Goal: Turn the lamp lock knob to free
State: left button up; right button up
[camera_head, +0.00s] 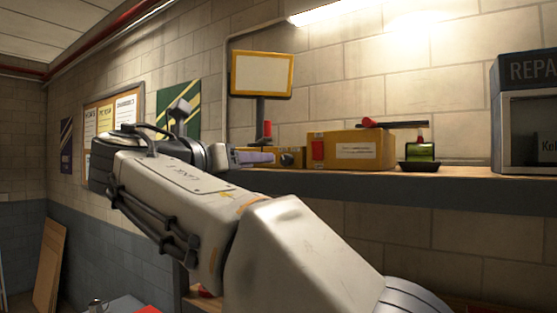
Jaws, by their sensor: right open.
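A yellow-framed panel (262,74) on a dark post stands at the back of the shelf, perhaps the lamp. A small red knob-like part (267,128) shows at the foot of its post; I cannot tell for sure that it is the lock knob, nor how it is turned. My right arm reaches across the middle from the lower right. My left gripper is out of view.
A dark-framed cabinet (525,125) stands at the right end.

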aim_at(284, 161)
jog(key=p+x, duration=0.2)
jog(key=x, duration=0.7)
jog(key=shift+w+d+f, duration=0.1)
jog(key=shift+w+d, duration=0.1)
